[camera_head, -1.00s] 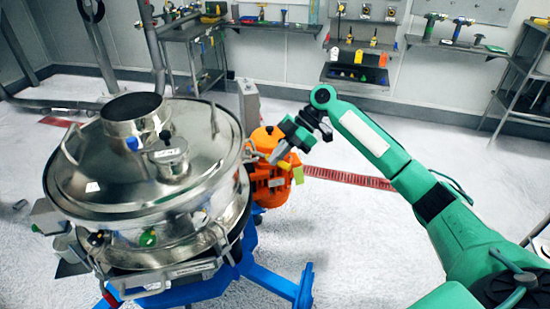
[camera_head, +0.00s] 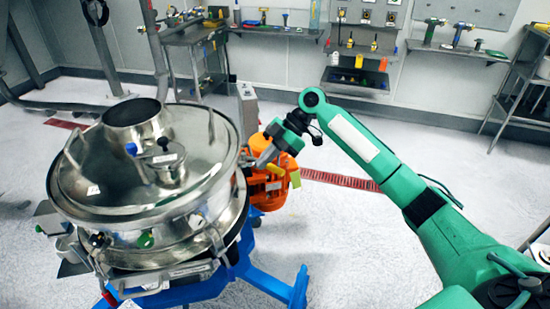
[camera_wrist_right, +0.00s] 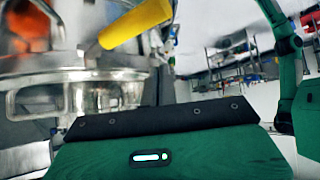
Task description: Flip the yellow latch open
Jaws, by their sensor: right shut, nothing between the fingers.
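The yellow latch (camera_head: 295,179) shows as a short yellow piece by the orange motor, at the right side of the steel sifter (camera_head: 140,190). In the right wrist view a yellow handle (camera_wrist_right: 137,25) slants close in front of the camera at the top, with steel parts behind it. My right gripper (camera_head: 264,158) is shut and empty, between the sifter's right rim and the latch, above the orange motor. Whether its fingers touch the latch cannot be told. The latch's hinge is not clear. My left gripper is not in view.
The orange motor (camera_head: 266,187) sits just below my right gripper. The sifter stands on a blue frame (camera_head: 270,283). A grey post (camera_head: 247,105) rises behind it. Benches and tool shelves line the back wall.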

